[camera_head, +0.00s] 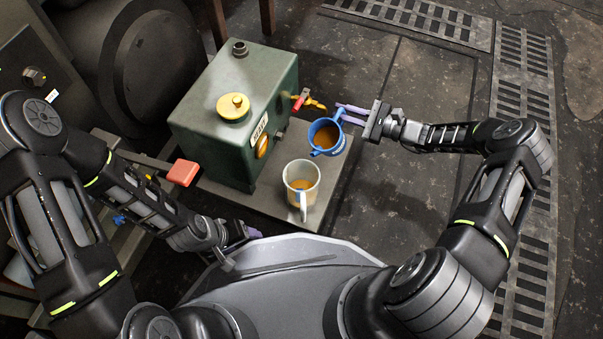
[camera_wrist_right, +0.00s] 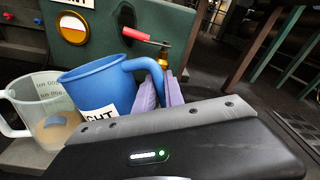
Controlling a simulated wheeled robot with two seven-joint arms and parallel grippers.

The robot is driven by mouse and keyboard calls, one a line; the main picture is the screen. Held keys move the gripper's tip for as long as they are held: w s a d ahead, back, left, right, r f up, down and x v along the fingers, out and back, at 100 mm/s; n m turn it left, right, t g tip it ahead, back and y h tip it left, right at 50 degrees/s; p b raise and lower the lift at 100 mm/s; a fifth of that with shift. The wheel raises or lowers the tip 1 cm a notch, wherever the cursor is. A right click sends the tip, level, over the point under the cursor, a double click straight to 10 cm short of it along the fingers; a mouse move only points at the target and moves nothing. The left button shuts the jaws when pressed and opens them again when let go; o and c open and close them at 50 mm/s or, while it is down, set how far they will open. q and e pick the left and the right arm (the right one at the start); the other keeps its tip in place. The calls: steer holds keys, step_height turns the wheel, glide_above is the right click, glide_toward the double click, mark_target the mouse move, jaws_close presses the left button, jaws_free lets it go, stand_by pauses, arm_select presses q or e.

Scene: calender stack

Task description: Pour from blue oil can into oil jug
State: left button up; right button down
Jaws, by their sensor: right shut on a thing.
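The blue oil can (camera_head: 338,146) has dark brown oil inside and its spout points down-left in the head view. My right gripper (camera_head: 352,113) is shut on its handle. The can also shows in the right wrist view (camera_wrist_right: 97,82), slightly tilted, between the purple fingers (camera_wrist_right: 160,97) and the jug. The clear oil jug (camera_head: 301,172) stands on the grey plate, just below and left of the can, with a little amber oil in its bottom; it also shows in the right wrist view (camera_wrist_right: 30,100). No stream of oil is visible. My left gripper (camera_head: 242,232) is low near my body, its opening unclear.
A green tank (camera_head: 215,150) with a yellow cap (camera_head: 233,106), a round sight glass and a red-handled brass tap (camera_head: 302,100) stands beside both vessels. The grey plate (camera_head: 330,182) ends right of the jug. Open floor lies to the right.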

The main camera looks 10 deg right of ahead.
steer(key=w+d+f+m+y, duration=0.1)
steer(key=w+d+f+m, duration=0.2)
steer(key=f+m, duration=0.2)
steer(key=shift+w+d+f, duration=0.15)
steer(key=shift+f, duration=1)
step_height(320, 180, up, 6)
steer(key=p, duration=0.5)
stand_by(0.5)
